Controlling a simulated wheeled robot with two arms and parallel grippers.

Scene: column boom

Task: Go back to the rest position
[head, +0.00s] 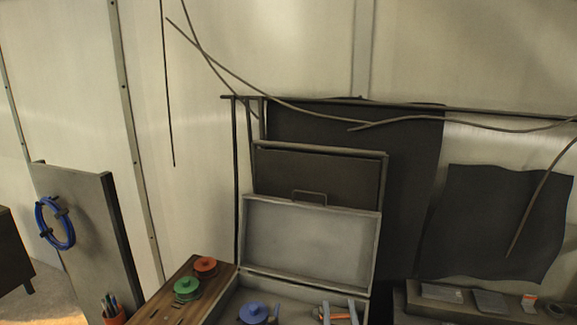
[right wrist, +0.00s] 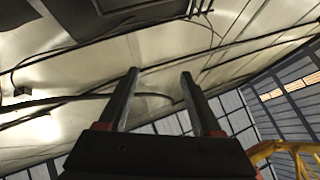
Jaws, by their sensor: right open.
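My right gripper (right wrist: 160,74) shows in the right wrist view, with its two dark fingers apart and nothing between them. It is tilted up towards pale panels and hanging cables, clear of any object. I cannot make out either gripper for certain in the head view. My left gripper is not seen.
Loose cables (head: 300,108) hang across the wall.

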